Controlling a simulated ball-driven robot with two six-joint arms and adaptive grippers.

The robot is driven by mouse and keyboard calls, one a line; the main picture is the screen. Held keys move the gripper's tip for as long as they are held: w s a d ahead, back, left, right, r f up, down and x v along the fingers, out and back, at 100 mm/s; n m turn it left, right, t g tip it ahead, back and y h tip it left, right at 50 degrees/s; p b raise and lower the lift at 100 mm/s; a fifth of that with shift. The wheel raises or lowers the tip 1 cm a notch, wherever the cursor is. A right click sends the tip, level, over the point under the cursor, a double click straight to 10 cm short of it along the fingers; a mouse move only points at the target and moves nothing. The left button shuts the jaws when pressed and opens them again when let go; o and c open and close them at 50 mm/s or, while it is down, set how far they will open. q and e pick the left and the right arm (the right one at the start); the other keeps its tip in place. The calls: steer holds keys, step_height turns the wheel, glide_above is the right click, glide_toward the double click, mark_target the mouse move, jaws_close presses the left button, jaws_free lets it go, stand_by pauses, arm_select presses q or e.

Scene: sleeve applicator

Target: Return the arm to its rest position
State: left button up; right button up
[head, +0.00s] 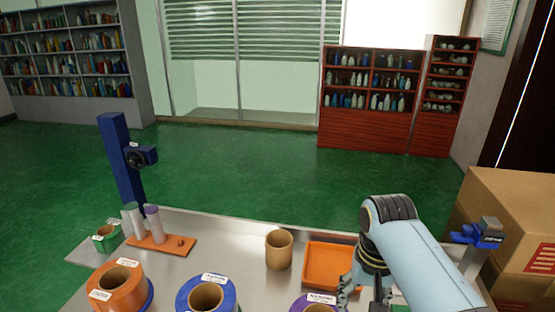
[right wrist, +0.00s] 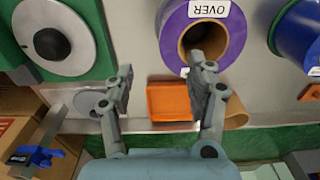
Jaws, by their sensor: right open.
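My right arm (head: 420,255) reaches in from the lower right of the head view. Its gripper (head: 362,292) points down over the table beside the orange tray (head: 325,266), partly cut off by the bottom edge. In the right wrist view the gripper (right wrist: 160,70) is open, with nothing between its fingers. The orange tray (right wrist: 170,103) and a purple roll (right wrist: 225,50) show beyond the fingers. My left gripper is not in view.
A tan cup (head: 279,250), an orange roll (head: 118,289) and a blue roll (head: 207,297) stand on the metal table (head: 225,240). A blue post (head: 122,165) rises at the left. Cardboard boxes (head: 515,215) stand at right. A green unit with a white disc (right wrist: 52,42) shows in the wrist view.

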steer(key=s+d+r+n+t, duration=0.1)
steer(key=s+d, duration=0.2)
steer(key=s, duration=0.3)
steer(key=s+d+r+t, duration=0.1)
steer(key=s+d+r, duration=0.1)
steer(key=s+d, duration=0.25)
steer(key=s+r+n+t, duration=0.1)
steer(key=s+r+n, duration=0.2)
steer(key=s+r, duration=0.8)
steer(key=s+d+f+g+h+b, duration=0.15)
steer(key=f+b, duration=0.55)
steer(key=f, duration=1.5)
steer(key=s+d+f+y+b, duration=0.15)
steer(key=f+b, duration=0.55)
steer(key=f, duration=1.5)
steer(key=s+f+b, duration=0.5)
steer(key=s+f, duration=0.4)
steer(key=f, duration=0.3)
steer(key=s+d+f+b, duration=0.1)
steer(key=s+f+b, duration=0.4)
steer(key=s+f, duration=0.4)
step_height(320, 180, down, 3)
steer(key=shift+s+d+f+m+g+h, duration=0.15)
steer(key=shift+s+m+g+h, duration=0.15)
steer(key=shift+g+h, duration=0.15)
